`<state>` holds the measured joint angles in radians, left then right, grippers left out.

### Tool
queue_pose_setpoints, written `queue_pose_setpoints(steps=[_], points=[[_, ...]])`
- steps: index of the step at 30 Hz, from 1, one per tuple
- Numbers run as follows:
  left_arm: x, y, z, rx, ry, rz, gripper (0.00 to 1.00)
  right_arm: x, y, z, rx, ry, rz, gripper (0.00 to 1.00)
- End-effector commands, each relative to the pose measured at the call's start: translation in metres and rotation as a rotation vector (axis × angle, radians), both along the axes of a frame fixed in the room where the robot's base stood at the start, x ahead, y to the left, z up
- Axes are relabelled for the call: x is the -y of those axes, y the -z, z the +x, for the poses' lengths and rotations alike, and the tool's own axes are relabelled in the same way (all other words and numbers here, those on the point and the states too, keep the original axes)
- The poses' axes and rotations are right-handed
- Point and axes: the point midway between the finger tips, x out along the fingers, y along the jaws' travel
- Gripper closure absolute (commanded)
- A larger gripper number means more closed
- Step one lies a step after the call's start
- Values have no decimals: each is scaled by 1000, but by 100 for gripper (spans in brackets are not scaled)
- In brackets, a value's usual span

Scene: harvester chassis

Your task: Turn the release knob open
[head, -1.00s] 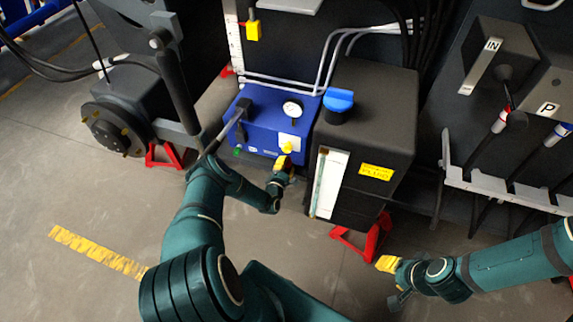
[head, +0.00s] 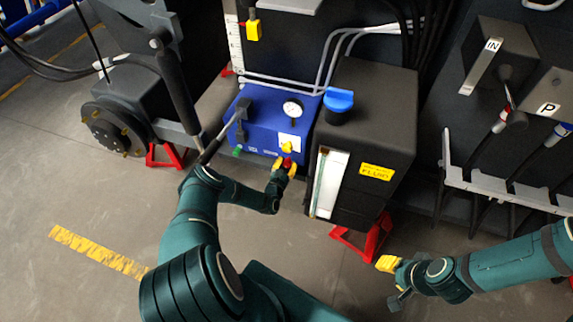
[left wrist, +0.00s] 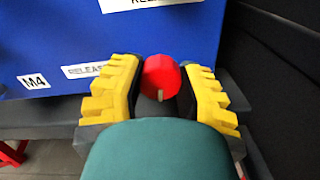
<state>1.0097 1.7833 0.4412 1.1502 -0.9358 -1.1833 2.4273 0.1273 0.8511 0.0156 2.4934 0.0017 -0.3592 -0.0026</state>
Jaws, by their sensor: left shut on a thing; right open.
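The red release knob (head: 287,162) is on the lower front of the blue box (head: 262,128). In the left wrist view the round red knob (left wrist: 161,77) has a pale mark at its lower edge. My left gripper (head: 284,168) is shut on it, with one yellow ridged finger on each side. The left wrist view shows both fingers of the left gripper (left wrist: 161,90) beside the knob, below a partly hidden "RELEASE" label (left wrist: 88,70). My right gripper (head: 389,279) is open and empty above the floor at the lower right.
The blue box has a gauge (head: 292,109) and a lever (head: 228,124). A black tank (head: 372,120) with a blue cap (head: 338,100) stands close on the right. A red stand (head: 365,240) is below it. The floor in front is clear.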

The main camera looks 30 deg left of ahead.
Motion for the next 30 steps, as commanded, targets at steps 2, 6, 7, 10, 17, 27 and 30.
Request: queue_pose_setpoints(steps=[2,6,7,10,17,27,30], points=[[1,-2,2,12,2,-31,100,0,0,0,0,0,0,53],[1,-2,2,22,1,-72,100,0,0,0,0,0,0,53],[1,-2,2,23,1,-78,100,0,0,0,0,0,0,53],[1,-2,2,27,2,-92,100,0,0,0,0,0,0,53],[1,-2,2,30,2,-100,100,0,0,0,0,0,0,53],[0,-2,2,29,1,-99,30,0,0,0,0,0,0,53],[0,-2,1,28,0,-98,30,0,0,0,0,0,0,53]])
